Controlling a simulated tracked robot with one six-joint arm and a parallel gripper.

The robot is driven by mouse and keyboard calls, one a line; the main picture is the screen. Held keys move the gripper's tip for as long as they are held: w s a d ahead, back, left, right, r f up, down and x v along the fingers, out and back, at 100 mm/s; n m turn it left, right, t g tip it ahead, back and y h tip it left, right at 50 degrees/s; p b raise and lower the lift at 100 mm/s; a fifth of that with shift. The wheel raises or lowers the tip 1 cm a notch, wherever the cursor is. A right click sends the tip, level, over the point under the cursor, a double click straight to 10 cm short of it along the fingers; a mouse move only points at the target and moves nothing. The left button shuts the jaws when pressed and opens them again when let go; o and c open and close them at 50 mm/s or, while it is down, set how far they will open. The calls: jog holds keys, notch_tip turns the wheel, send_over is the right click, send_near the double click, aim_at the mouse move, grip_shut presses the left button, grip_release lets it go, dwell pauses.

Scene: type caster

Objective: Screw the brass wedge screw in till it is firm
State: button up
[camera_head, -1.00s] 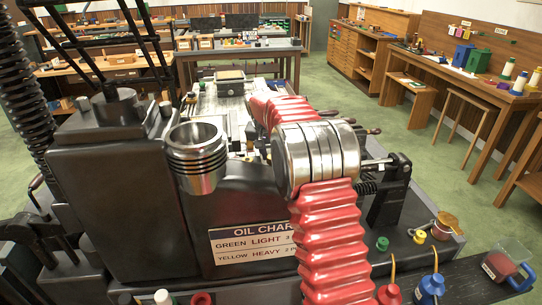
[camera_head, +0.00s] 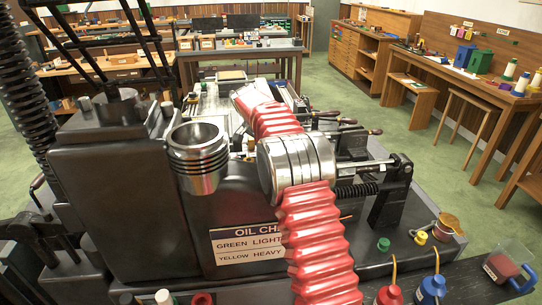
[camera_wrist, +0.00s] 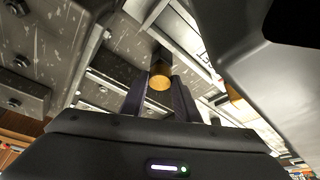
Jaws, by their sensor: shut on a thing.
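The brass wedge screw (camera_wrist: 160,81) shows in the wrist view as a short round brass piece with a darker upper part, at the underside of a grey metal block. My gripper (camera_wrist: 162,92) has its two dark fingers one on each side of it, shut on it. How deep the screw sits cannot be told. In the head view my red-sleeved arm with its silver joint hides the gripper and the screw.
Another brass-coloured piece (camera_wrist: 233,93) shows right of the fingers. In the head view a silver ribbed cup (camera_head: 197,157) stands left of my arm. An oil chart plate (camera_head: 247,244), a green cap (camera_head: 384,244) and a blue oil can (camera_head: 431,289) are near the front.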

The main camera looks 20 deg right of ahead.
jog(key=shift+a, duration=0.1)
jog(key=o, duration=1.1)
jog(key=shift+c, duration=0.2)
jog(key=v, duration=1.3)
jog(key=shift+r, duration=0.35)
jog(key=shift+a, duration=0.15)
